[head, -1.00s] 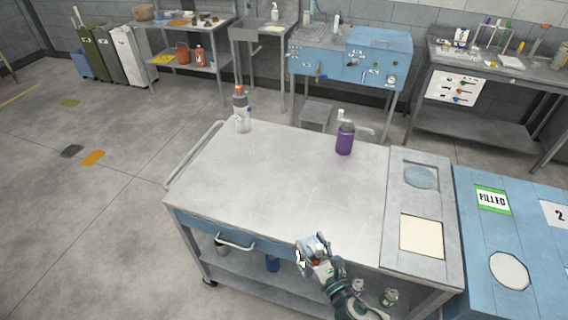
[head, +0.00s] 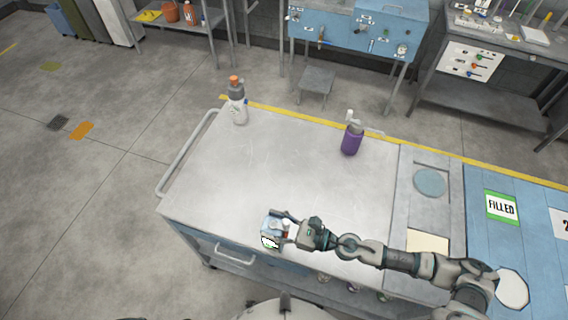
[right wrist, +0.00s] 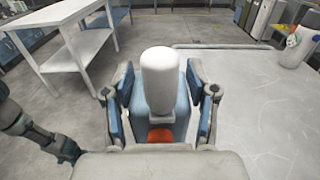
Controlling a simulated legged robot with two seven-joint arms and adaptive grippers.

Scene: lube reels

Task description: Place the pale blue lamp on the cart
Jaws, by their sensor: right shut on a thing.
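The pale blue lamp (head: 271,229) is held by my right gripper (head: 283,231) over the near edge of the cart's grey top (head: 280,165). I cannot tell whether it touches the top. In the right wrist view, the lamp's rounded white part (right wrist: 160,80) stands up between the fingers, with a blue body and a red patch below. The fingers of the right gripper (right wrist: 160,105) are shut on both sides of the body. My left gripper is not clearly seen.
A white bottle with an orange cap (head: 237,103) stands at the cart's far left corner. A purple bottle (head: 352,139) stands at the far right of the top. The middle is clear. A blue surface with a FILLED label (head: 501,207) adjoins on the right.

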